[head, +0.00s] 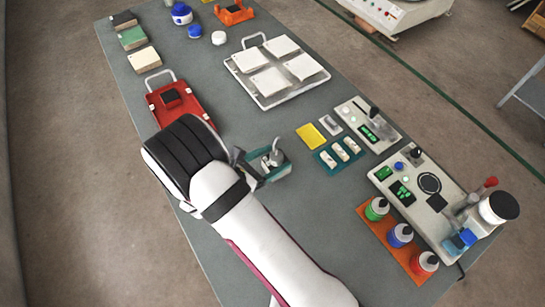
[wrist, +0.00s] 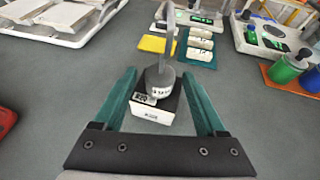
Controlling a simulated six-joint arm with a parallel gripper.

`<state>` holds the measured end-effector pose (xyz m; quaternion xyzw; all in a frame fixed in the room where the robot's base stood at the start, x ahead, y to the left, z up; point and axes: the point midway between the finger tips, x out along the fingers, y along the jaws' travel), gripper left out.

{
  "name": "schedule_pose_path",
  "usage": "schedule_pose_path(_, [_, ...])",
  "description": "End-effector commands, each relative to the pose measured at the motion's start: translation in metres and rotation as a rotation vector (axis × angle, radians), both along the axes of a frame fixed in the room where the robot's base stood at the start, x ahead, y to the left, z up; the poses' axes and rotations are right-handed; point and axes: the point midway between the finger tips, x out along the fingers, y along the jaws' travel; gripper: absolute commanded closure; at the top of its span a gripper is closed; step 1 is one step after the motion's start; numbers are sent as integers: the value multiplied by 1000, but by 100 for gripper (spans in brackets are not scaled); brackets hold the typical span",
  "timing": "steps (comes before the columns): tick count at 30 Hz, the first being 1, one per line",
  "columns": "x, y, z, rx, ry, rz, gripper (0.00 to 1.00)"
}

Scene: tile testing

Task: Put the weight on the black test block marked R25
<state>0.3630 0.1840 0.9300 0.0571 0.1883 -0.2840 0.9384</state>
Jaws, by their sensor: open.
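A grey metal weight (wrist: 160,82) with a tall hooked handle stands upright in the wrist view, on a small white stand with a black top (wrist: 152,116). The weight also shows in the head view (head: 273,157). My gripper (wrist: 159,73) is open, with its teal fingers on either side of the weight and stand and gaps visible. In the head view, a black block sits on a small red block (head: 171,97) in the red tray (head: 198,105). Another black-topped block (head: 123,20) lies at the far left corner. I cannot read R25 on either.
Green (head: 132,38) and cream (head: 144,59) blocks line the left edge. A white tray of tiles (head: 270,101) lies beyond my gripper. A yellow pad (head: 311,136), instruments (head: 430,195) and bottles (head: 400,235) stand right.

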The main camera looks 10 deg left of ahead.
Motion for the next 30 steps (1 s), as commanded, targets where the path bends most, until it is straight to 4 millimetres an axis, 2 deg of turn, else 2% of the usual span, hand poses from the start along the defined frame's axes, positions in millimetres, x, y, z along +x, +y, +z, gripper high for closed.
schedule_pose_path(5, [-6, 6, 7, 2, -1, 5, 26])
schedule_pose_path(15, [-73, 50, 40, 2, -2, 4, 26])
schedule_pose_path(18, [-85, 58, 46, 2, -2, 2, 26])
schedule_pose_path(24, [-92, 61, 50, 1, -1, -3, 26])
schedule_pose_path(26, [-90, 54, 54, 24, -3, -42, 26])
schedule_pose_path(27, [-86, 40, 63, 65, -6, -118, 26])
schedule_pose_path(29, [-81, 1, 82, 175, -19, -320, 26])
schedule_pose_path(30, [-82, -33, 99, 280, -41, -511, 26])
